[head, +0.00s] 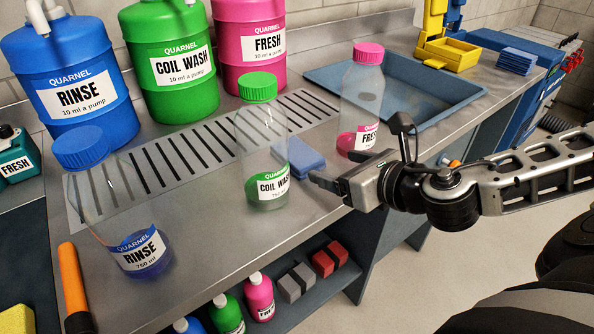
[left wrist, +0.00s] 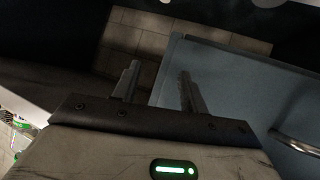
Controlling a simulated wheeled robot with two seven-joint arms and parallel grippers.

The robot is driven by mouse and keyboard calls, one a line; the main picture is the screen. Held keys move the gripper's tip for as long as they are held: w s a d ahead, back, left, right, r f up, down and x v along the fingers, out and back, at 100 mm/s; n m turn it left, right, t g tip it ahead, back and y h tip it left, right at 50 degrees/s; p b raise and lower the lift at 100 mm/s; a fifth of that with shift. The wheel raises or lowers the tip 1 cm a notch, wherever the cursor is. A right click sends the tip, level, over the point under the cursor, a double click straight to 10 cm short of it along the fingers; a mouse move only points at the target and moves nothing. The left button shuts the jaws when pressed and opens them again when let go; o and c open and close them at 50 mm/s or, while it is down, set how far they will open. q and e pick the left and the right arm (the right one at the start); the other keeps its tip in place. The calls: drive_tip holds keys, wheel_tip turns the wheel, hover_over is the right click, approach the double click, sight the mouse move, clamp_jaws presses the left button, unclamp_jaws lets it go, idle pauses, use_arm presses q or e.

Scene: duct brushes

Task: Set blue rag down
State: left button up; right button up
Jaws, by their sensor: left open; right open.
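The blue rag (head: 307,163) lies on the steel counter (head: 225,235), on the near edge of the slotted drain strip. It sits between the Coil Wash bottle (head: 264,150) and the Fresh bottle (head: 361,105); the Coil Wash bottle hides its left part. My right gripper (head: 332,168) is open, just right of the rag, its fingers pointing left. The near finger's tip is close to the rag's near right end; I cannot tell whether they touch. My left gripper (left wrist: 160,88) is open and empty in the left wrist view, away from the rag.
The Rinse bottle (head: 122,225) stands at the left. Large blue, green and pink jugs line the back. A blue tray (head: 455,112) lies right of the Fresh bottle, with folded blue cloths (head: 517,61) beyond. A shelf below holds small bottles and blocks. The near middle counter is clear.

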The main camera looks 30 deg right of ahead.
sight(304, 157)
drive_tip(key=x, duration=0.4)
drive_tip(key=shift+w, duration=0.4)
drive_tip(key=shift+a+x, duration=0.15)
drive_tip(key=shift+x, duration=1.4)
drive_tip(key=shift+a+x, duration=0.1)
drive_tip(key=shift+x, duration=1.45)
drive_tip(key=shift+c, duration=0.3)
drive_tip(key=c, duration=0.8)
